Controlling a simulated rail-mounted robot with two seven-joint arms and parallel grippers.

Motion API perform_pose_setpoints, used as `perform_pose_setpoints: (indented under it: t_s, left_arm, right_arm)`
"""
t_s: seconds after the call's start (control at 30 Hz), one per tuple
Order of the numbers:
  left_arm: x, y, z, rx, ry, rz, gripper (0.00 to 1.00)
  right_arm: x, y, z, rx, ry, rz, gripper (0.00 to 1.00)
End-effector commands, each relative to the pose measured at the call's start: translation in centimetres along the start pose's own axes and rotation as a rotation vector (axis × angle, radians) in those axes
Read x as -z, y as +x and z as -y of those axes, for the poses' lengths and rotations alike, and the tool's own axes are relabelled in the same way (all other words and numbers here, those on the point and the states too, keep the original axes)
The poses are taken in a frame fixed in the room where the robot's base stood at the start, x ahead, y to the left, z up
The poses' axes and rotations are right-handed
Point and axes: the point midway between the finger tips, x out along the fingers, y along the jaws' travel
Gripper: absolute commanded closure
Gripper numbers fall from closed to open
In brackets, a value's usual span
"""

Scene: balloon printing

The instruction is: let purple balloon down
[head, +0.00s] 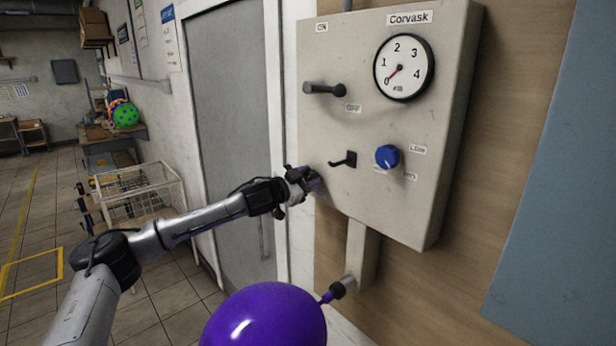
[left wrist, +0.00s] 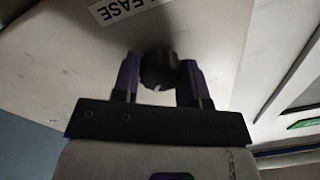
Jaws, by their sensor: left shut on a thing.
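The purple balloon (head: 265,318) is round and inflated at the bottom of the head view, its lower part cut off. Its neck sits on a dark nozzle (head: 338,290) below the control box (head: 430,190). My left gripper (head: 314,181) is at the box's lower left edge. In the left wrist view its purple fingers are shut on a dark round knob (left wrist: 158,68), one finger on each side. A label (left wrist: 120,9) ending in "LEASE" is beside the knob. The arm's hand hides the knob in the head view. My right gripper is not in view.
The box carries a gauge (head: 403,67) with its needle near 0, an ON/OFF lever (head: 325,89), a small black lever (head: 345,160) and a blue knob (head: 387,156). A wire basket (head: 135,195) stands on the left. Open tiled floor lies further left.

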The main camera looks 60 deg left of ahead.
Motion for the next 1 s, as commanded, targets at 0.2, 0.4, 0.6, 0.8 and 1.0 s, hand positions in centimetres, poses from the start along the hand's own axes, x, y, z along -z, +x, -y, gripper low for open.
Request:
perform_pose_setpoints:
  t_s: [0.2,0.4,0.6,0.8,1.0]
  left_arm:
    - [0.1,0.0,0.0,-0.002,0.206,-0.006,0.84]
    - [0.1,0.0,0.0,-0.003,0.396,-0.014,0.84]
    - [0.0,0.0,0.0,-0.004,0.574,-0.021,0.84]
    - [0.0,0.0,0.0,-0.005,0.723,-0.027,0.84]
    - [0.0,0.0,0.0,-0.005,0.83,-0.032,0.84]
  right_arm:
    - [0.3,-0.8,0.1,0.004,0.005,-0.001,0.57]
    - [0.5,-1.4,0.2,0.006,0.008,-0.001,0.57]
    - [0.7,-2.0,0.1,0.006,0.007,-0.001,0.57]
    - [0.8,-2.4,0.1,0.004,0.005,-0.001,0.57]
    - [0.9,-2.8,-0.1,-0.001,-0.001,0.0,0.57]
